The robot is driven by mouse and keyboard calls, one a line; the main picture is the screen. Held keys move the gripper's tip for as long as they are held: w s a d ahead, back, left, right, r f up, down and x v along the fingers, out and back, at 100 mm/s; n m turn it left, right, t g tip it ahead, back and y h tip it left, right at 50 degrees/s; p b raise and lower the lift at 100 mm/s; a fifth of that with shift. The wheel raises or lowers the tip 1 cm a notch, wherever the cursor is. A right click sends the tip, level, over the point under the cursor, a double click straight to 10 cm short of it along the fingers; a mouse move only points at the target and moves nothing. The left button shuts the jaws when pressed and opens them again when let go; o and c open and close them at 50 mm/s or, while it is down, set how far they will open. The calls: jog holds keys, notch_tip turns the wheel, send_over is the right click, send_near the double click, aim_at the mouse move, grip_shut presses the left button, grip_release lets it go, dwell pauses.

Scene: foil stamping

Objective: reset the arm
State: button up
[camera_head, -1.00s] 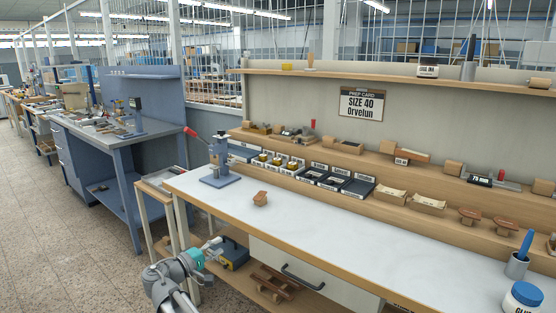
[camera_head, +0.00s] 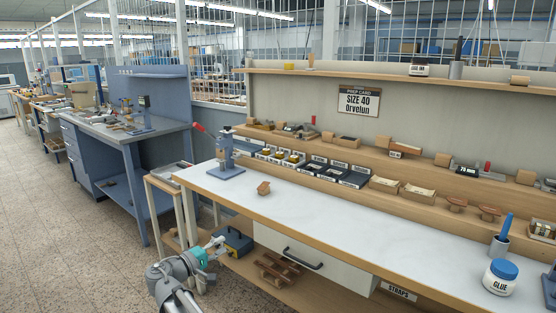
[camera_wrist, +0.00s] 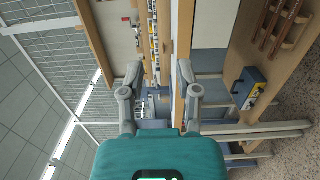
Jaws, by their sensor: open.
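My arm shows at the bottom left in the head view, folded low in front of the bench. My gripper (camera_head: 218,243) is at its end, beside the bench's left end. In the wrist view my gripper (camera_wrist: 159,75) has its two grey fingers apart with nothing between them. Past the fingers the wrist view shows the bench turned on its side. The gripper appears apart from the bench and its things.
The white worktop (camera_head: 340,235) carries a blue press (camera_head: 226,165) and a small brown block (camera_head: 263,188). A glue jar (camera_head: 500,277) stands at the front right. A blue box (camera_head: 236,242) and wooden rack (camera_head: 281,269) sit on the lower shelf. Floor at left is clear.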

jog(key=s+d+f+m+g+y, duration=0.15)
jog(key=d+f+g, duration=0.35)
jog(key=d, duration=0.6)
jog(key=s+d+f+m+g+y, duration=0.1)
jog(key=s+d+f+m+g, duration=0.15)
jog(key=d+f, duration=0.6)
jog(key=s+d+f+m+g+y, duration=0.3)
jog(key=s+d+y, duration=0.25)
jog(key=d, duration=0.25)
jog(key=s+d+f+m+g+y, duration=0.2)
jog(key=s+d+m+g+y, duration=0.15)
jog(key=s+d, duration=0.35)
notch_tip(320, 180, up, 22)
jog(key=p, duration=2.2)
jog(key=shift+n+t, duration=0.3)
jog(key=shift+n, duration=0.15)
jog(key=shift+d+y, duration=0.1)
jog(key=shift+y, duration=0.15)
